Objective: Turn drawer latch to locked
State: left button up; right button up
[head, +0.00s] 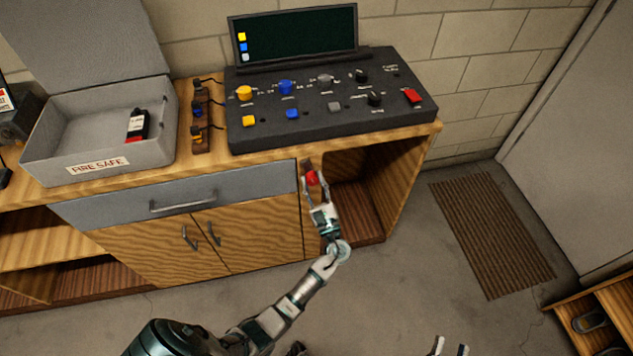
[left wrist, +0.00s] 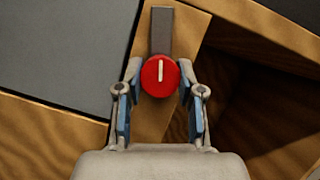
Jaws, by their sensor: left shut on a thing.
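The drawer latch is a round red knob (head: 312,178) on the wooden upright just right of the grey drawer (head: 240,190). In the left wrist view the red knob (left wrist: 160,76) has a white line that runs nearly vertical, and a dark grey bar (left wrist: 161,30) extends above it. My left gripper (head: 314,186) is at the knob, with one finger on each side, shut on it. In the left wrist view the fingertips (left wrist: 160,80) are beside the knob's edges. My right gripper (head: 450,348) shows only at the bottom edge, its two fingers apart and empty.
A black control panel (head: 330,120) with coloured knobs and a screen stands on the bench top. An open grey fire-safe box (head: 55,150) is at the left. Below are cabinet doors (head: 160,245) and an open cubby (head: 355,210). The floor to the right holds a brown mat (head: 490,235).

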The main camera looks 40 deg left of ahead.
pick_arm(q)
jog(key=n+g+b, duration=0.1)
jog(key=n, duration=0.2)
jog(key=n+g+b, duration=0.1)
jog(key=n+g, duration=0.1)
jog(key=n, duration=0.1)
jog(key=shift+d+f+y, duration=0.1)
jog(key=shift+f+y, duration=0.1)
jog(key=shift+y, duration=0.2)
jog(key=n+g, duration=0.1)
jog(key=n, duration=0.2)
jog(key=shift+r+n+g+b, duration=0.1)
jog(key=shift+n+g+b, duration=0.2)
jog(key=shift+n+b, duration=0.1)
jog(key=shift+s+n+g, duration=0.1)
jog(key=shift+n+g, duration=0.4)
jog(key=shift+n, duration=0.6)
jog(key=shift+n+h, duration=0.4)
jog(key=shift+n, duration=0.6)
jog(key=shift+n+g+h, duration=0.6)
jog(key=shift+n, duration=1.1)
pick_arm(e)
jog(key=s+r+m+t, duration=0.1)
jog(key=s+r+t, duration=0.3)
jog(key=r+t, duration=0.1)
jog(key=shift+d+r+t, duration=0.35)
jog(key=shift+d+t, duration=0.1)
jog(key=shift+t, duration=0.15)
jog(key=shift+w, duration=0.1)
jog(key=shift+f, duration=0.25)
